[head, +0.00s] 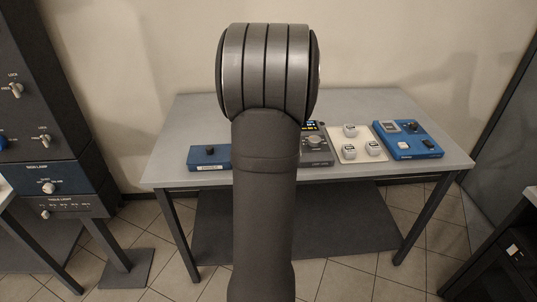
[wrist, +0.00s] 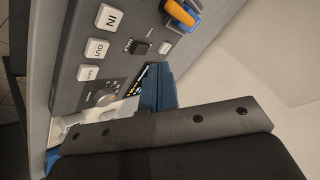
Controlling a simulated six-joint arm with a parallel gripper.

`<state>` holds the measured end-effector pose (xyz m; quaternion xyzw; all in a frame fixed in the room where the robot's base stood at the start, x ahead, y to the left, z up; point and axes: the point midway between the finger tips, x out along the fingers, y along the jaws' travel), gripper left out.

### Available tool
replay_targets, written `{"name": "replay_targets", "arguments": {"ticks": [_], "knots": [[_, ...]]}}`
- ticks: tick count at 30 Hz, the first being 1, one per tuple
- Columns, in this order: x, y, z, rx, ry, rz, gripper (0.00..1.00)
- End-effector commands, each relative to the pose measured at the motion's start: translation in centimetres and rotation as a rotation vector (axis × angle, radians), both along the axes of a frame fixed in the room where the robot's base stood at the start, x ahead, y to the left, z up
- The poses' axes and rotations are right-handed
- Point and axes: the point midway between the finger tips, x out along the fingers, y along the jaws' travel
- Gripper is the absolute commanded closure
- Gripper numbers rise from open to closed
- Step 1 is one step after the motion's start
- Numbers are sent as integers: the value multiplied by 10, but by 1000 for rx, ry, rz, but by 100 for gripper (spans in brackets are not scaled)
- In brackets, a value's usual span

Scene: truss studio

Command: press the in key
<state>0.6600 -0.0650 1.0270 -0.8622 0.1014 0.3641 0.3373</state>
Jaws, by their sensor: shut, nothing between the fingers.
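The white in key (wrist: 108,17), marked IN, shows in the wrist view near the top on a grey panel (wrist: 72,80). It stands at the head of a column of white keys. My gripper (wrist: 157,70) reaches up from the lower edge of the wrist view, its blue fingers shut together and empty. The fingertips lie below and to the right of the in key in the picture, apart from it. In the head view my arm hides the middle of the table, and the in key and fingers cannot be made out there.
Under the in key are an OUT key (wrist: 97,48) and a smaller white key (wrist: 88,72). The grey table (head: 200,125) also bears a small blue box (head: 196,160) and a larger blue device (head: 407,139).

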Motion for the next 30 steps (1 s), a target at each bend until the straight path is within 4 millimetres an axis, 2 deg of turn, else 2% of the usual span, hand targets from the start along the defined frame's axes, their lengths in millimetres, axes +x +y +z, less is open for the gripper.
{"name": "replay_targets", "arguments": {"ticks": [12,21,30], "knots": [[-1,-1,-54,-1,5,-3,100],[0,0,-73,1,1,0,100],[0,0,-79,-1,1,0,100]]}}
